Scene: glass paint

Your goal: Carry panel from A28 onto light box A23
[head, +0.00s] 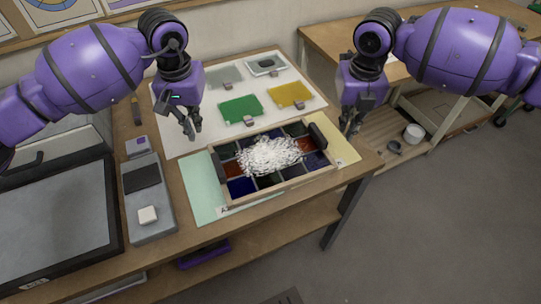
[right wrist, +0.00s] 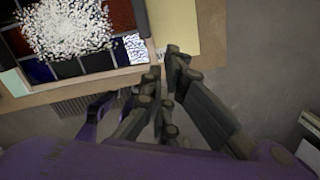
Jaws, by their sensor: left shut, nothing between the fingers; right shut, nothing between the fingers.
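The panel (head: 227,165) is a wooden-framed tray of coloured glass panes with a dark block at each end and a heap of white grains (head: 268,156) in the middle. It lies across a mint sheet and a yellow sheet on the table. Its corner also shows in the right wrist view (right wrist: 68,69). My left gripper (head: 193,132) is shut and empty, above and behind the panel's left end. My right gripper (head: 349,128) is shut and empty, beside its right end, apart from it. A black-framed grey surface (head: 50,235) at the left may be the light box; its label is unreadable.
The mint sheet (head: 199,190) and yellow sheet (head: 345,154) lie under the panel. Behind is a white board (head: 172,140) with green and yellow squares. A grey device (head: 150,215) stands between panel and black frame. A second wooden table (head: 330,38) is at the back right.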

